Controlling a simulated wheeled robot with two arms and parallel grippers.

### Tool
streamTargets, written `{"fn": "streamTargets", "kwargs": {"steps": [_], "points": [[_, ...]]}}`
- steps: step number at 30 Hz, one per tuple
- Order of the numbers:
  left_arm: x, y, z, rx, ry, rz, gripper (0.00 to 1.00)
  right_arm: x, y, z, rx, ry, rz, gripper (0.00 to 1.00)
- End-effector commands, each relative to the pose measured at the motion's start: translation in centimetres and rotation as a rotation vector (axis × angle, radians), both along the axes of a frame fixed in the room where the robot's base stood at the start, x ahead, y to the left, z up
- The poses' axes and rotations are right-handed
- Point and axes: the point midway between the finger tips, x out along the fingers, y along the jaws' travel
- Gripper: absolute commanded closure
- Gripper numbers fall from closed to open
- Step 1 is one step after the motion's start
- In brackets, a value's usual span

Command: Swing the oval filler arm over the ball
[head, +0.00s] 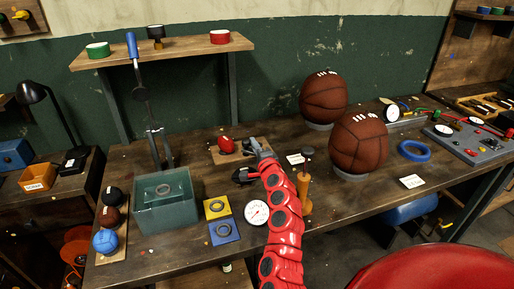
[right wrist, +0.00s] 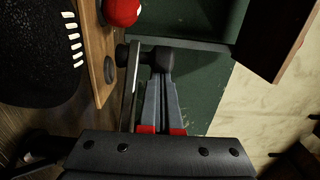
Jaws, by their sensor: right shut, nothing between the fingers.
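A small red ball (head: 226,145) sits on a wooden board (head: 220,158) near the table's middle; the ball (right wrist: 122,10) is cut by the top edge of the right wrist view. A dark bar with a round black knob (right wrist: 160,62), probably the filler arm, lies right of the ball there. My right gripper (head: 256,146) is at the board's right end. In the right wrist view its fingers (right wrist: 160,85) are together at the knob, with nothing between them. Contact is unclear. My left gripper is out of view.
A teal tank (head: 165,210), a gauge (head: 256,212) and an orange-handled tool (head: 305,190) stand around my right arm. A shelf (head: 165,52) is above.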

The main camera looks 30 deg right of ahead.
Motion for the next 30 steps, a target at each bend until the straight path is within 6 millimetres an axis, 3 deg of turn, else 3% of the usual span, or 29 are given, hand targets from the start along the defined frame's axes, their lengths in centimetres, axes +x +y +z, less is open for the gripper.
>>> {"fn": "streamTargets", "kwargs": {"steps": [12, 30], "points": [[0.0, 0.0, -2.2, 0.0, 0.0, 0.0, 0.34, -1.6, 2.2, -0.3, 0.003, 0.0, 0.045, 1.0], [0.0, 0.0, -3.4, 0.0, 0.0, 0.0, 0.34, -2.8, 3.0, 0.0, 0.001, 0.0, 0.177, 1.0]]}}
